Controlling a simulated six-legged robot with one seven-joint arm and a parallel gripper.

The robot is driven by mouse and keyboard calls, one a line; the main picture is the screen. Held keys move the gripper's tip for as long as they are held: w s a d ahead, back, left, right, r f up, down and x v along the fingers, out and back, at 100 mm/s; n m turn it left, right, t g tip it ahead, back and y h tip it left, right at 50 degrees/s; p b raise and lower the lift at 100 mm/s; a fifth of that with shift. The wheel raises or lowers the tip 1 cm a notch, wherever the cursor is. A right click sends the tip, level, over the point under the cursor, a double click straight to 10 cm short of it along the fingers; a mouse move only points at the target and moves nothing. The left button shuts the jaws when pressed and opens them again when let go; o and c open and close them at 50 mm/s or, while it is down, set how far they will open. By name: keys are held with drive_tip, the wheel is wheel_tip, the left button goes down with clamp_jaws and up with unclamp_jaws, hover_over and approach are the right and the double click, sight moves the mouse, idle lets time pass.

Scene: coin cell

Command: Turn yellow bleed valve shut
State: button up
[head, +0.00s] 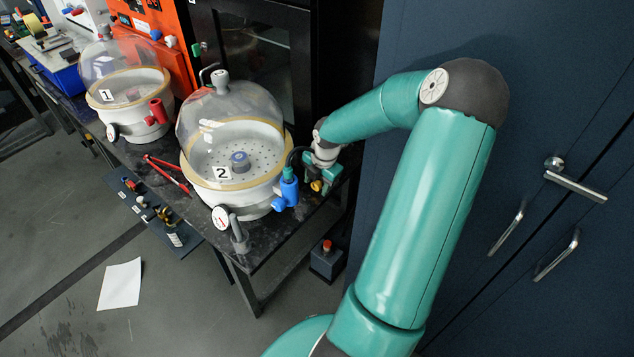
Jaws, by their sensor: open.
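A small yellow valve knob (316,186) shows low at the right side of the desiccator labelled 2 (208,172), just right of a blue valve fitting (289,188). My gripper (318,180) is at the end of my teal arm, right at the yellow knob. It is open. Its fingers are small and partly hidden, so I cannot tell whether they touch the knob or stand around it. The knob's turn position is too small to make out. Desiccator 2 has a clear dome and a gauge (221,217) at its front.
A second desiccator labelled 1 (103,110) with a red fitting (157,112) stands at the back left. Red tongs (168,172) lie on the dark bench (262,243). Blue cabinets (540,120) close off the right side. A paper sheet (120,284) lies on the floor.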

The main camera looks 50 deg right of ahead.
drive_tip(key=shift+f, duration=0.1)
drive_tip(key=c, duration=1)
drive_tip(key=shift+o, duration=0.2)
drive_tip(key=shift+w, duration=0.1)
drive_tip(key=shift+w+g, duration=0.15)
drive_tip(key=shift+g, duration=1.35)
